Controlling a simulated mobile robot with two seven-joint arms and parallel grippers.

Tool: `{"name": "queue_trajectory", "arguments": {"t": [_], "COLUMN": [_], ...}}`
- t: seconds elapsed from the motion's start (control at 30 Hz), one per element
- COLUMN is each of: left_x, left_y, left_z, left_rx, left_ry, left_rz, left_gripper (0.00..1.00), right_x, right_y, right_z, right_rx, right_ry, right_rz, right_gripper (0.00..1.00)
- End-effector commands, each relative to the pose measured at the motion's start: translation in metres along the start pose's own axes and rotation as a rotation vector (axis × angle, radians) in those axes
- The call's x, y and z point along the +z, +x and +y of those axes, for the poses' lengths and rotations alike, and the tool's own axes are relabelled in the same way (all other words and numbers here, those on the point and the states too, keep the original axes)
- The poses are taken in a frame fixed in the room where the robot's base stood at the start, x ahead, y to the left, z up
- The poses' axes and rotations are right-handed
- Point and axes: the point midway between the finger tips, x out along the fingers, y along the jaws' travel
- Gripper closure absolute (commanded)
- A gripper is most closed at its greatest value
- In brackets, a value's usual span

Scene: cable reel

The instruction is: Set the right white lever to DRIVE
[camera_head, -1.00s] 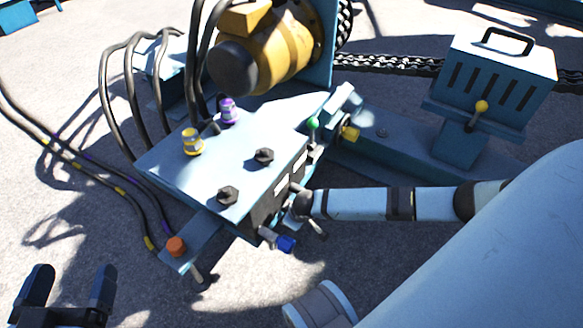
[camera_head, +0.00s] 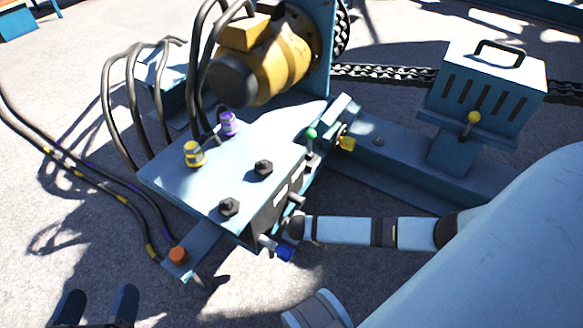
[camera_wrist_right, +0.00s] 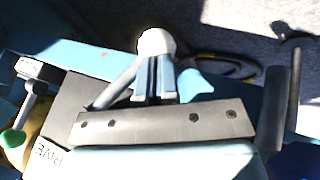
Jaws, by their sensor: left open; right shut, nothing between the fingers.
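A white lever knob (camera_wrist_right: 157,42) shows in the right wrist view, right at the tips of my right gripper (camera_wrist_right: 156,66). The gripper is shut with nothing between its fingers. A grey rod (camera_wrist_right: 115,88) slants up towards the knob. A label reading "RIVE" (camera_wrist_right: 48,153), its start cut off, lies at lower left. In the head view my right gripper (camera_head: 291,229) is small and dark at the front face of the light blue valve box (camera_head: 225,170); the white lever cannot be made out there. My left gripper (camera_head: 95,305) is open and empty at lower left.
A green-knobbed lever (camera_head: 311,134) stands on the box's right side. A blue knob (camera_head: 285,254) projects below my right gripper. Yellow (camera_head: 194,153) and purple (camera_head: 228,123) fittings and bolts stand on top.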

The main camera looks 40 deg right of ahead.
Motion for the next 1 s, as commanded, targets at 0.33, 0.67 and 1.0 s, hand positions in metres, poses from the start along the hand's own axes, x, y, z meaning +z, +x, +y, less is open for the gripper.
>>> {"name": "queue_trajectory", "arguments": {"t": [0.33,0.67,1.0], "left_x": [0.003,-0.002,-0.002], "left_y": [-0.003,-0.002,-0.001], "left_z": [0.004,0.004,0.003], "left_rx": [0.0,0.002,0.005], "left_ry": [-0.03,-0.024,-0.018], "left_rz": [-0.016,-0.004,0.0], "left_gripper": [0.15,0.15,0.15], "right_x": [0.005,0.01,0.016], "right_y": [0.013,0.025,0.04], "right_z": [0.004,0.015,0.029], "right_rx": [0.12,0.244,0.241], "right_ry": [-0.049,-0.094,-0.094], "right_rz": [-0.003,-0.006,-0.005], "right_gripper": [1.0,1.0,1.0]}}
